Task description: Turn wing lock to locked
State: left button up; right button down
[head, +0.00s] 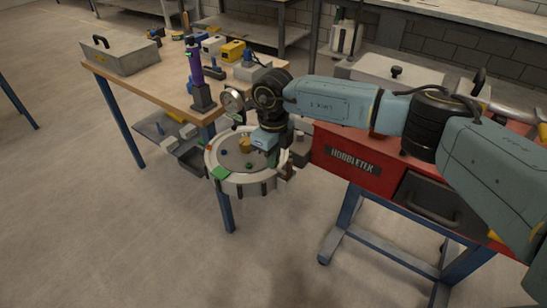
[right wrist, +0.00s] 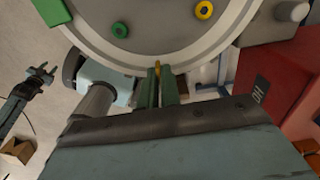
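The round sandbed (head: 214,170) has a pale rim and a grey floor, with a yellow nut (head: 245,144) and small knobs in it. My right gripper (head: 266,140) is over its right side in the head view; its fingertips are hidden there. In the right wrist view, its two green fingers (right wrist: 158,86) are close together at the outer edge of the rim. A thin yellow piece (right wrist: 157,68), apparently the wing lock, stands between their tips, with little or no gap. Its lock position cannot be read. My left gripper does not show in the head view.
A wooden workbench (head: 143,85) behind the sandbed holds a grey case, a purple tool (head: 194,65) and a dial gauge (head: 231,100). A red tool cart (head: 345,158) stands close on the right, beneath my right arm. The floor in front is clear.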

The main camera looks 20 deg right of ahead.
jog(key=shift+w+r, duration=0.25)
jog(key=shift+r, duration=0.05)
jog(key=c, duration=1.7)
grip_release()
jog(key=shift+o, duration=0.4)
jog(key=shift+s+f, duration=0.1)
jog(key=shift+f, duration=0.05)
